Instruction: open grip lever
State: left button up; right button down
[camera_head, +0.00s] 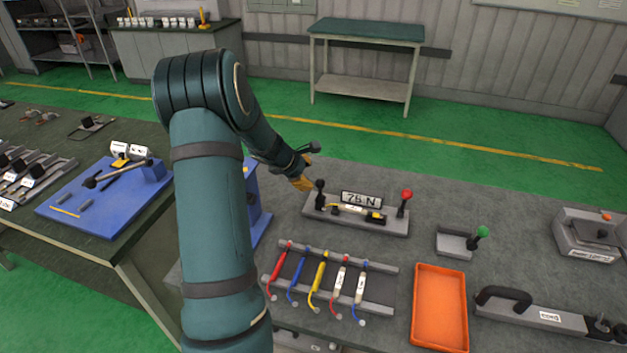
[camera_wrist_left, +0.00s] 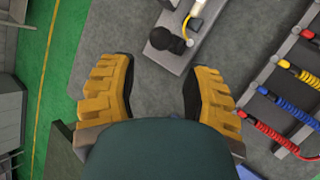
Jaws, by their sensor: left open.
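A grey fixture (camera_head: 340,217) labelled 75 N lies on the grey table. A black-knobbed lever (camera_head: 319,188) stands at its left end and a red-knobbed lever (camera_head: 406,196) at its right end. I cannot tell which one is the grip lever. My left gripper (camera_head: 303,181), with yellow fingers, is just left of the black knob. In the left wrist view, the black knob (camera_wrist_left: 161,38) lies ahead of the fingertips and between their lines. The left gripper (camera_wrist_left: 157,75) is open with nothing between its fingers. My right gripper is in no view.
A rack of coloured cables (camera_head: 321,280) lies in front of the fixture, with an orange tray (camera_head: 440,306) right of it. A small green-knobbed block (camera_head: 455,243) sits to the right. A blue stand (camera_head: 256,205) is close to my left arm.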

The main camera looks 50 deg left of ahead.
pick_arm(q)
jog(key=shift+v, duration=1.7)
